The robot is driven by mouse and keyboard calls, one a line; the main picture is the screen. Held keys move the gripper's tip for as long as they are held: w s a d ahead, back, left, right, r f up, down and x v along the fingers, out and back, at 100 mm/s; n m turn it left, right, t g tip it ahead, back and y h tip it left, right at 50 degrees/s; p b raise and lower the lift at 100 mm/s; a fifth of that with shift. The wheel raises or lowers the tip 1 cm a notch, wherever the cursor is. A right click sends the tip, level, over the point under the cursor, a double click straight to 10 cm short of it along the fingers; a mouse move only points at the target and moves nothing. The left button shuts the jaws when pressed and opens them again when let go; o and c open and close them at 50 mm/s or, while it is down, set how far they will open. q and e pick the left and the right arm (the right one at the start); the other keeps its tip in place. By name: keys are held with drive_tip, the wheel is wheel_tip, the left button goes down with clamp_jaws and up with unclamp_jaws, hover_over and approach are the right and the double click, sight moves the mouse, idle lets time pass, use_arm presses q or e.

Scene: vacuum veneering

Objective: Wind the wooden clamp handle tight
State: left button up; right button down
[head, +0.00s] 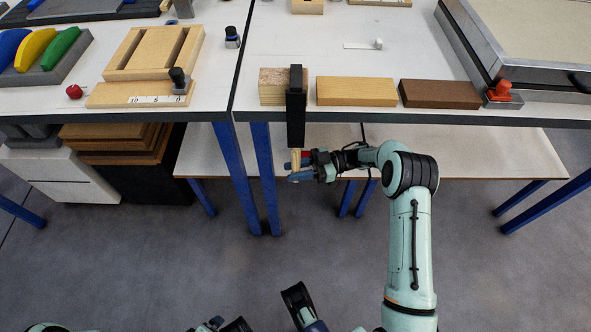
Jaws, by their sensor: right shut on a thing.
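A black clamp (296,107) stands upright at the front edge of the right table, in front of a speckled wooden block (270,85). The clamp's contact with the underside of the table is hidden. Dark parts of my left arm show at the bottom edge, cut off, and its jaws cannot be made out.
A light wooden block (356,91) and a brown block (440,94) lie along the table edge right of the clamp. A lower shelf (480,160) lies behind my right arm. The floor in front is clear.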

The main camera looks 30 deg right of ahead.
drive_tip(key=c, duration=1)
unclamp_jaws()
drive_tip(key=shift+o, duration=0.2)
drive_tip(key=v, duration=1.3)
drive_tip(key=shift+s+d, duration=0.15)
drive_tip(key=shift+d, duration=0.1)
drive_tip(key=shift+a, duration=0.1)
